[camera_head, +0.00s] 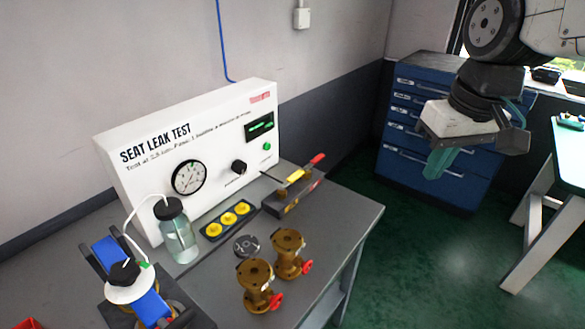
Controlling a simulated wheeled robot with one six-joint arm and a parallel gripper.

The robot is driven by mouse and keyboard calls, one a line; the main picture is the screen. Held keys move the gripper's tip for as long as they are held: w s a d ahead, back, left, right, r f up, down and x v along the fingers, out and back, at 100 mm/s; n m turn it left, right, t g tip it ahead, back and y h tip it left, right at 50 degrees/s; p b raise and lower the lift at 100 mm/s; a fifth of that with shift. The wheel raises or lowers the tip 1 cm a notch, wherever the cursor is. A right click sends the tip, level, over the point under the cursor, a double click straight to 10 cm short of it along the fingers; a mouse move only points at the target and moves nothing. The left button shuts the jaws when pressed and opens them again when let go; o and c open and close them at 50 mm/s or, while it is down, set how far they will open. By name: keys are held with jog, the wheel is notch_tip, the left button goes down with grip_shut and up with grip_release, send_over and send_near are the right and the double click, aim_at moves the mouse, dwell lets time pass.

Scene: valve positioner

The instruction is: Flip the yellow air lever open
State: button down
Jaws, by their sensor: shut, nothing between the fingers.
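The yellow air lever (295,176) sits at the right end of the grey bench, in front of the white seat leak test panel (215,160). It is near a dark block (288,203) and close to a red-tipped handle (317,159). Its exact pivot and position are too small to tell. My gripper (437,163) is at the upper right, in the air in front of the blue drawer cabinet. It is shut and empty, pointing down, well to the right of the lever and apart from it.
Two brass valves with red handwheels (255,285) stand on the bench (345,222). A glass jar (179,237), a tray of yellow discs (209,233) and a blue clamp fixture (150,306) are to the left. The blue cabinet (400,150) stands behind my gripper. Green floor lies open between.

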jog(key=w+a+n, duration=0.2)
jog(key=w+a, duration=0.3)
jog(key=w, duration=0.5)
jog(key=n+y, duration=0.2)
jog(key=n, duration=0.3)
send_over(291, 180)
jog(key=w, duration=0.5)
notch_tip(291, 180, down, 15)
jog(key=shift+s+a+t, duration=0.15)
jog(key=shift+s+t, duration=0.05)
jog(key=shift+t, duration=0.1)
jog(key=shift+f, duration=0.15)
jog(key=x, duration=0.9)
jog(key=shift+a, duration=0.1)
jog(key=shift+f, duration=0.4)
jog(key=shift+s+d+r, duration=0.1)
jog(key=shift+s+d, duration=1.1)
jog(key=shift+d, duration=0.3)
